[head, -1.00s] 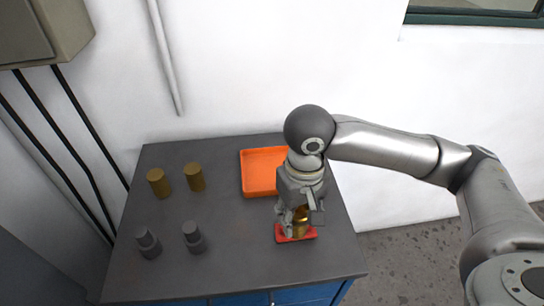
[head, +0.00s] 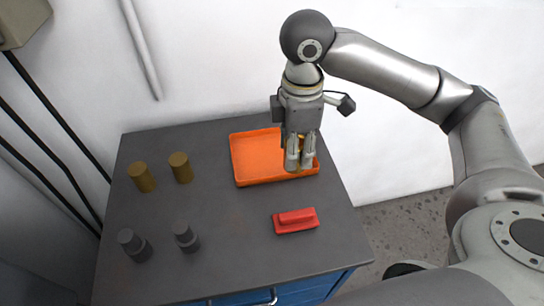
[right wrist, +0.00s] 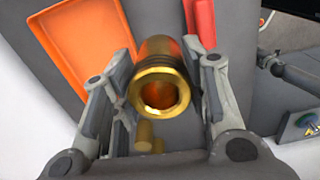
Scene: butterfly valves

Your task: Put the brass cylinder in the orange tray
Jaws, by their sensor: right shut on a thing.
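My right gripper (head: 300,162) is shut on a brass cylinder (right wrist: 166,72), which the right wrist view shows between the two fingers with its hollow, rimmed end facing the camera. In the head view the fingers mostly hide it. The gripper hangs over the right part of the orange tray (head: 252,151); I cannot tell how high the cylinder is above the tray floor. The tray also shows at left in the right wrist view (right wrist: 70,40). Nothing else is seen in it. My left gripper is not in view.
Two more brass cylinders (head: 142,177) (head: 181,168) stand at left on the dark cabinet top (head: 235,240). Two grey stepped pieces (head: 133,245) (head: 186,238) stand in front of them. A white wall rises behind.

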